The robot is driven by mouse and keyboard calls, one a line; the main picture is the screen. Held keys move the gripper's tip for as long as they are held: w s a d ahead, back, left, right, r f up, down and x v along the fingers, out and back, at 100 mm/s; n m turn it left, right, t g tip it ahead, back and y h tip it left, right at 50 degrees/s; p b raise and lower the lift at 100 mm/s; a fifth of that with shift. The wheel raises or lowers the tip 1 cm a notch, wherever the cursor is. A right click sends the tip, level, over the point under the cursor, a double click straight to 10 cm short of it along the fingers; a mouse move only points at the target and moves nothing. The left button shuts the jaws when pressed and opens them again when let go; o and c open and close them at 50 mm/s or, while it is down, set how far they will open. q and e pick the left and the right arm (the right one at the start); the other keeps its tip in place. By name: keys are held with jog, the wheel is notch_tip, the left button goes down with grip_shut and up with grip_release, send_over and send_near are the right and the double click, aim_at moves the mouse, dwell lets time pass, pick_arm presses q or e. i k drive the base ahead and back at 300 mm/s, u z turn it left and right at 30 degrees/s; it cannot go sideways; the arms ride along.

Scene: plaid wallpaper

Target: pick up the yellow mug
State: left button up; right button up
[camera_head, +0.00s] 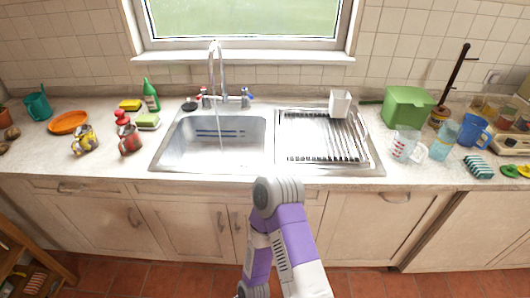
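A yellow and grey patterned mug (84,141) stands on the left part of the counter, in front of the orange plate. A red mug (129,141) stands a little to its right, with a gap between them. One of my arms, purple and white, rises from the bottom centre in front of the cabinets. No gripper fingers show in this view. Nothing covers the yellow mug.
An orange plate (68,122), teal pot (38,106) and green bottle (150,95) are near the mugs. A sink (175,150) with drainer (372,150) fills the middle of the counter (210,184). A measuring jug (405,145) and green box (407,106) stand right.

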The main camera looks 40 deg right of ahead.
aim_at(85, 135)
jog(key=u, duration=0.1)
jog(key=i, duration=0.6)
jog(key=u, duration=0.35)
